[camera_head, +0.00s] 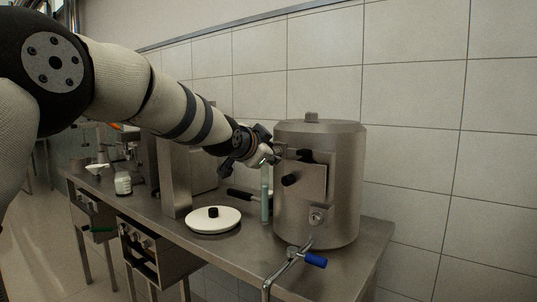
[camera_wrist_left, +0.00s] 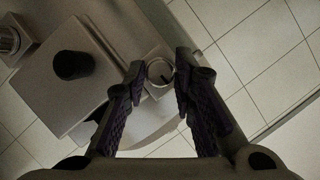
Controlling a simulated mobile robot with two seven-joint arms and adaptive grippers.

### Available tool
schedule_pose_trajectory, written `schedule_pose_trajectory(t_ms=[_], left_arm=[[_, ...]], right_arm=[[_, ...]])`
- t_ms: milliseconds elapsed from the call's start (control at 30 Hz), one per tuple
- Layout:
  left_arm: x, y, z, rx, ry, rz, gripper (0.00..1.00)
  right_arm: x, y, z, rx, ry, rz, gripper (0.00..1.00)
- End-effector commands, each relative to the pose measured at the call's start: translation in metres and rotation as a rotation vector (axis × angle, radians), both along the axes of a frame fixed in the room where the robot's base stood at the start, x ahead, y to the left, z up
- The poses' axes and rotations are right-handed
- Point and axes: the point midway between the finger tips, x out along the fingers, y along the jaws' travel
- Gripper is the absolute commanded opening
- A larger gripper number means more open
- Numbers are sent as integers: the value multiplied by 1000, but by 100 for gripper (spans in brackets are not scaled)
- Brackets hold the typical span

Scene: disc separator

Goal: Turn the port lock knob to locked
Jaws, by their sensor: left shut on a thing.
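The disc separator (camera_head: 340,190) is a steel drum on the bench, with a square plate on its front. A black knob (camera_head: 290,180) sticks out from this plate; it also shows in the left wrist view (camera_wrist_left: 72,65). My left gripper (camera_head: 272,154) is at the drum's upper left side, beside the plate. In the left wrist view its two fingers (camera_wrist_left: 158,78) are on either side of a small round metal piece (camera_wrist_left: 158,68), which looks like the port lock knob. They are shut on it. Its lock position cannot be read. My right gripper is not in view.
A blue-handled valve (camera_head: 315,260) on a pipe is at the bench's front edge. A white lid (camera_head: 213,220) with a black knob lies left of the drum. A pale green tube (camera_head: 265,195) stands under my left gripper. A tiled wall (camera_head: 420,120) is behind.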

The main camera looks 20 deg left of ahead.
Motion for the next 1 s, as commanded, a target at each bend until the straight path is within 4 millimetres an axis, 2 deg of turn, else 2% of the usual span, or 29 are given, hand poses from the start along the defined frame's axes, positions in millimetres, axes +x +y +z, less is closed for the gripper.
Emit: schedule_pose_trajectory(t_ms=[167, 200, 233, 567, 800, 1000], left_arm=[[0, 0, 4, -3, -8, 1, 0], [0, 0, 4, -3, -8, 1, 31], [0, 0, 4, -2, -8, 1, 33], [-5, 0, 4, 0, -4, 0, 33], [-52, 6, 20, -1, -7, 1, 33], [-71, 7, 24, -1, -4, 1, 33]], right_arm=[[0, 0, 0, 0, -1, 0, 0], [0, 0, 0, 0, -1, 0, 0], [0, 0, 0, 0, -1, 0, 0], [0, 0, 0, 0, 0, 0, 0], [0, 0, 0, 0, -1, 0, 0], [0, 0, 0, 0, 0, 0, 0]])
